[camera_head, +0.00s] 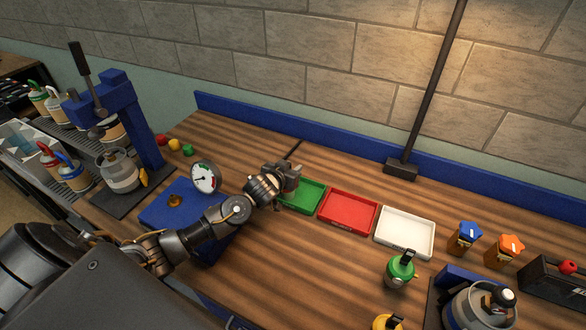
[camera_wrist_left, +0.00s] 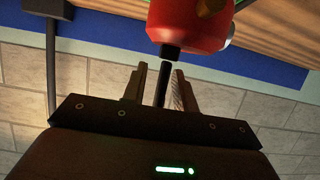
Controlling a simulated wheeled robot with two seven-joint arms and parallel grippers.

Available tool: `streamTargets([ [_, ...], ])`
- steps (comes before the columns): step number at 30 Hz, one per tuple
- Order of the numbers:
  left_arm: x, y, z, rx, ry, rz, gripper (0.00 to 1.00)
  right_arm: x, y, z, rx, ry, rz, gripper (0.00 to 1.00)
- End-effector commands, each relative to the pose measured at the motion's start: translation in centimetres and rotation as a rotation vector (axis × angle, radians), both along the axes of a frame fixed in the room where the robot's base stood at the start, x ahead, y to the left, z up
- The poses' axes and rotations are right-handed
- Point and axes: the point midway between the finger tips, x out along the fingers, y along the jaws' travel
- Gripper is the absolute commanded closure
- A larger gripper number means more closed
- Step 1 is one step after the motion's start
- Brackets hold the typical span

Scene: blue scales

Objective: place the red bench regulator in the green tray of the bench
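My left gripper (camera_head: 291,172) is at the near left end of the green tray (camera_head: 305,197), over its left part. In the left wrist view, the left gripper (camera_wrist_left: 160,75) has its fingers on either side of the black stem of the red regulator (camera_wrist_left: 188,25), and appears closed on it. The regulator's red body lies beyond the fingertips, partly cut off by the frame edge. In the head view the regulator is hidden by my gripper. My right gripper is not in view.
A red tray (camera_head: 348,211) and a white tray (camera_head: 405,232) stand right of the green one. Green (camera_head: 400,270), blue (camera_head: 465,238) and orange (camera_head: 506,250) regulators stand further right. A gauge (camera_head: 205,177) and a blue press (camera_head: 128,120) are to the left.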

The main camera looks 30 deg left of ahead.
Motion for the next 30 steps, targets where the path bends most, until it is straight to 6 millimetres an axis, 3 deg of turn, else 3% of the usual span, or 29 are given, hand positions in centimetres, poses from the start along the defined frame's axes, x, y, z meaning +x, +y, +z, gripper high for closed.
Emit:
streamTargets([
  [11, -0.8, -0.1, 0.5, 0.0, 0.0, -0.001, 0.72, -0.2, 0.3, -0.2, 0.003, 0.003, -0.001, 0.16],
  [24, -8.6, -0.6, 3.7, -0.001, 0.0, -0.002, 0.72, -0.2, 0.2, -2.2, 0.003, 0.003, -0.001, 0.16],
  [30, -10.6, -0.6, 4.7, -0.001, 0.0, 0.0, 0.72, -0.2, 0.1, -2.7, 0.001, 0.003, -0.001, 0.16],
])
